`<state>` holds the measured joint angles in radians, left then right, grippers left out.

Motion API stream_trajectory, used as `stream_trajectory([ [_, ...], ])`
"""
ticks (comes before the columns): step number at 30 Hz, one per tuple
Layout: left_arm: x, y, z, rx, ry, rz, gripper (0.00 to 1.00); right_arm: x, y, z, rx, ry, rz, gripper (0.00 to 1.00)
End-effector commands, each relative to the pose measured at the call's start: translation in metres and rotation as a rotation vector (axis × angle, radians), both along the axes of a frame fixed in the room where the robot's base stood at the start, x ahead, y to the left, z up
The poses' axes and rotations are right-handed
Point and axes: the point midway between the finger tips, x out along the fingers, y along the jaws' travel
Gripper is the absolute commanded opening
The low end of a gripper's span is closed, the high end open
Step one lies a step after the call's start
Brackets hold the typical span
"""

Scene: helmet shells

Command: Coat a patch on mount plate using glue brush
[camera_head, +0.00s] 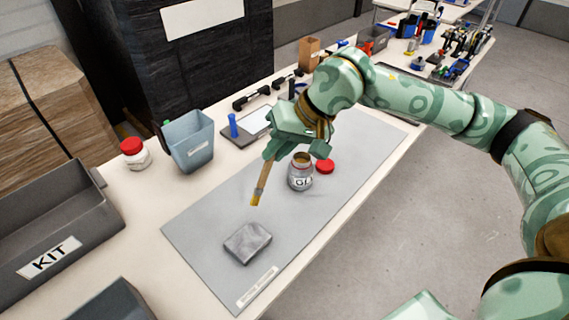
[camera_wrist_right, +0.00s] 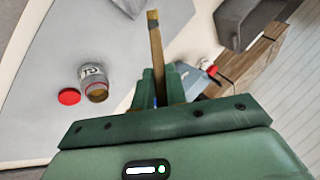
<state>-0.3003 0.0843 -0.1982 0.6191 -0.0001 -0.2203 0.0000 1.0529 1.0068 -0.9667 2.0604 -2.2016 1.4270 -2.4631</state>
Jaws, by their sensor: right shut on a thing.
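My right gripper (camera_head: 281,143) is shut on the wooden handle of the glue brush (camera_head: 262,182). The brush points down, with its yellowish bristle end above the grey mat (camera_head: 210,226), up and right of the mount plate. The brush also shows in the right wrist view (camera_wrist_right: 155,45), between the fingers (camera_wrist_right: 158,85). The mount plate, a grey block (camera_head: 247,243), lies flat on the mat, apart from the brush. An open glue jar (camera_head: 300,180) stands on the mat, and its red lid (camera_head: 325,166) lies beside it. My left gripper is not in view.
A grey KIT bin (camera_head: 50,235) stands at the left, with a red-capped jar (camera_head: 135,153) and a blue-grey bin (camera_head: 190,145) behind the mat. A tray with a blue item (camera_head: 240,128) sits near the bin. The mat around the plate is clear.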

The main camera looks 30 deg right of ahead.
Motion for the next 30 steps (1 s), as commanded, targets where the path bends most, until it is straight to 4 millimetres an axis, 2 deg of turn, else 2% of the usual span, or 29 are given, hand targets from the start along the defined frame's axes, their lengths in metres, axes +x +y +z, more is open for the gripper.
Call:
stream_trajectory([
  [8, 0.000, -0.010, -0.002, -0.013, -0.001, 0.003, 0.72, 0.001, 0.001, -0.002, 0.044, -0.039, -0.001, 0.00],
  [21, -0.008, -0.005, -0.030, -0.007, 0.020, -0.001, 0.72, 0.001, 0.000, -0.048, 0.044, -0.038, 0.000, 0.00],
  [30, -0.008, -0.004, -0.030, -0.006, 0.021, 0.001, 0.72, 0.001, 0.000, -0.049, 0.043, -0.042, 0.000, 0.00],
])
